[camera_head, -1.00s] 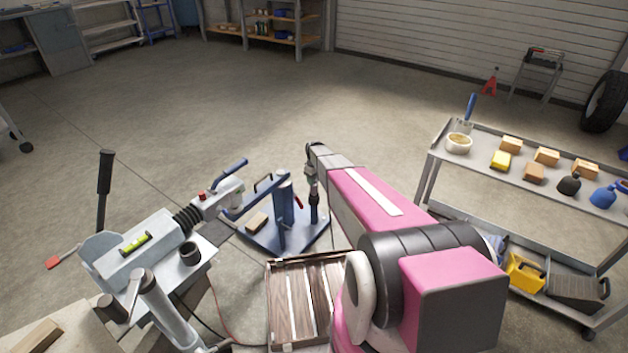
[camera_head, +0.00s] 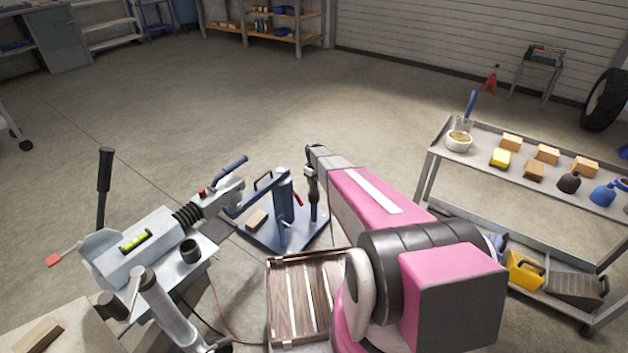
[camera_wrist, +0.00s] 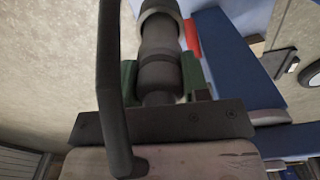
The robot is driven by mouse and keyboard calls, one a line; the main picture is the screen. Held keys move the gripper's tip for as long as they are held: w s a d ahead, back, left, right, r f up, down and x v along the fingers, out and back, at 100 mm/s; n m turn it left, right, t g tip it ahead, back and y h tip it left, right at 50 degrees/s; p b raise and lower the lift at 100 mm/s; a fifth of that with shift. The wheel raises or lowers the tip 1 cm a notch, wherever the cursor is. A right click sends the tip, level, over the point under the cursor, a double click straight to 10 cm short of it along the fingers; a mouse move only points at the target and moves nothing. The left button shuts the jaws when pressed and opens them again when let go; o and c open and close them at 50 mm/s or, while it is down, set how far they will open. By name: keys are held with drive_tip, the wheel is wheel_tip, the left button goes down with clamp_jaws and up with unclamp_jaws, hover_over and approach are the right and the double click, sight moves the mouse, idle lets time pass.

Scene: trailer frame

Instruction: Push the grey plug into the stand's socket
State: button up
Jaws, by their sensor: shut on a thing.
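The grey plug (camera_wrist: 160,45) is a ribbed round body in the wrist view, pointing away from my wrist. My gripper (camera_wrist: 160,82) is shut on it, with a green finger on either side. In the head view my gripper (camera_head: 312,184) is at the right side of the blue stand, above its base. The stand (camera_head: 284,200) has a thick upright post, a flat base and a red lever. A short upright (camera_head: 314,213) stands below my gripper. The socket's opening and the plug's tip are hidden, so I cannot tell whether they touch.
A grey trailer coupling (camera_head: 150,245) with a blue handle lies left of the stand. A wooden slatted crate (camera_head: 270,300) is in front. A grey cart (camera_head: 440,150) with blocks and bottles stands right. A dark curved bar (camera_wrist: 110,80) crosses the wrist view.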

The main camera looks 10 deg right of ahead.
drive_tip(key=shift+f, duration=1.3)
drive_tip(key=o, duration=1.3)
drive_tip(key=shift+c, duration=0.2)
wheel_tip(320, 180, up, 11)
drive_tip(key=shift+f, duration=0.15)
